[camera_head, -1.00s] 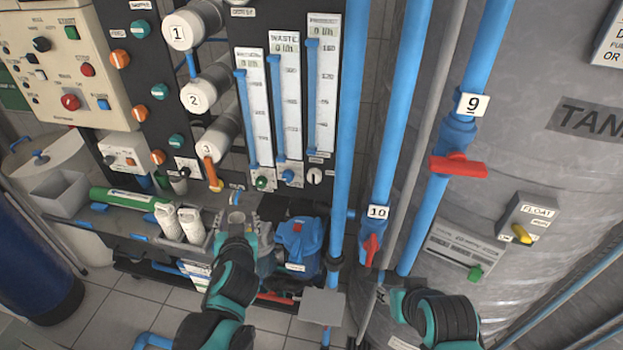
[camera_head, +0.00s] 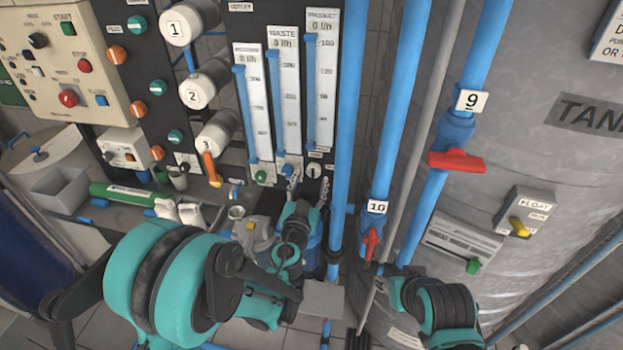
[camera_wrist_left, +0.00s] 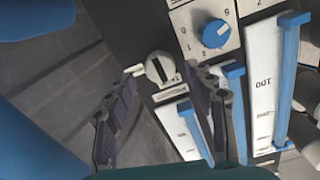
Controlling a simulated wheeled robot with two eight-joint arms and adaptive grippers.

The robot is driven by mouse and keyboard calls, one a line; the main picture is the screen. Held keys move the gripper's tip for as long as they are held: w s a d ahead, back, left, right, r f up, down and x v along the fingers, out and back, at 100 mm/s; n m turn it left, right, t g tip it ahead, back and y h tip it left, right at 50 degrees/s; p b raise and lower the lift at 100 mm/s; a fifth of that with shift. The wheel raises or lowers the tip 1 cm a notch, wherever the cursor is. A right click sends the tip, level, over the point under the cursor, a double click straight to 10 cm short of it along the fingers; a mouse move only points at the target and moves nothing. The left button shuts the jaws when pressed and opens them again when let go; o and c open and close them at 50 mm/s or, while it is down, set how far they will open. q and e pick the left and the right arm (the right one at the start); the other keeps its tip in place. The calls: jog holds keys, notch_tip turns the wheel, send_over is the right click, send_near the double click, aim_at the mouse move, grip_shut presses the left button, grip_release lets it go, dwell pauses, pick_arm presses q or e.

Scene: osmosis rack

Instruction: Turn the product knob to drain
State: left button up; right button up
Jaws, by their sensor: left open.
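The product knob (camera_head: 314,170) is a small white knob with a dark bar, below the product flow meter (camera_head: 321,80) in the head view. In the left wrist view the knob (camera_wrist_left: 160,68) faces me at the upper middle. My left gripper (camera_head: 308,194) is just below the knob in the head view. In the wrist view the left gripper (camera_wrist_left: 162,82) is open, its two dark fingers either side of the knob's line, with nothing between them that I can see held. Contact with the knob cannot be told. My right gripper (camera_head: 392,288) is low at the right, its fingers unclear.
A blue knob (camera_head: 288,171) and a green knob (camera_head: 262,178) sit left of the product knob. A thick blue pipe (camera_head: 348,110) runs close on its right. A red valve handle (camera_head: 456,161) and the grey tank (camera_head: 560,160) stand farther right.

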pick_arm(q)
jog(key=shift+w+d, duration=0.2)
jog(key=shift+w, duration=0.7)
jog(key=c, duration=1.2)
jog(key=shift+o, duration=0.3)
